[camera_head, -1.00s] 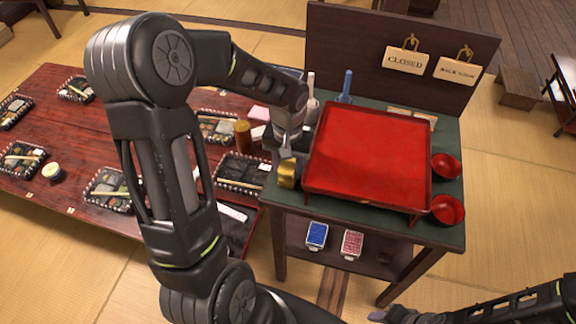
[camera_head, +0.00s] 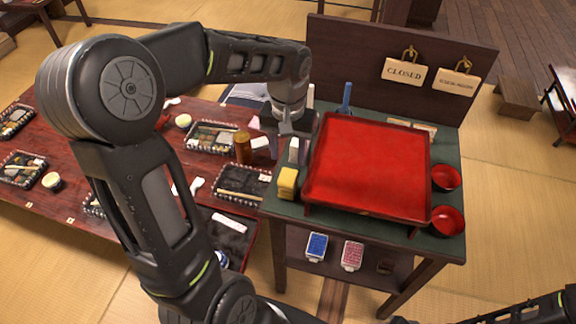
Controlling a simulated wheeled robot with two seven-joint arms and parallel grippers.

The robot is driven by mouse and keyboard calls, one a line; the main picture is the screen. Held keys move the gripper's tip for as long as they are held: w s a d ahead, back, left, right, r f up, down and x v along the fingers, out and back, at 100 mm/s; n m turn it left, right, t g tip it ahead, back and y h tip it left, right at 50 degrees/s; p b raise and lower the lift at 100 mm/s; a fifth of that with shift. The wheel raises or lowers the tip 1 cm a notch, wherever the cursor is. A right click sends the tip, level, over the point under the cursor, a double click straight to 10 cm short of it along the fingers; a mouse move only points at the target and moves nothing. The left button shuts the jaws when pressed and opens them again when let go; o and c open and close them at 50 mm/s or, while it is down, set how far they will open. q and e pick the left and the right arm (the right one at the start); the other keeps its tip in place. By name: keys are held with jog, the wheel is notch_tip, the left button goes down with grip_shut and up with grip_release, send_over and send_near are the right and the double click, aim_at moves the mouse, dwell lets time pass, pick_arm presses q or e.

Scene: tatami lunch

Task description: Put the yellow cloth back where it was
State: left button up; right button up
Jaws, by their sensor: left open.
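The yellow cloth (camera_head: 287,184) is a small folded block at the front left corner of the green-topped stand (camera_head: 451,210), left of the red tray table. My left gripper (camera_head: 289,152) is open and empty. In the picture it is just above and behind the cloth, with a visible gap between them. My right arm comes in at the bottom right. Its gripper is almost wholly cut off by the bottom edge, so its jaws cannot be made out.
The red tray table (camera_head: 368,165) fills most of the stand. Two red bowls (camera_head: 447,178) are on its right. A blue-handled tool (camera_head: 346,98) stands behind. A brown cylinder (camera_head: 243,148) and bento boxes (camera_head: 243,183) are on the low table to the left.

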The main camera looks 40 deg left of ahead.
pick_arm(q)
notch_tip(320, 180, up, 2)
jog(key=shift+r, duration=0.15)
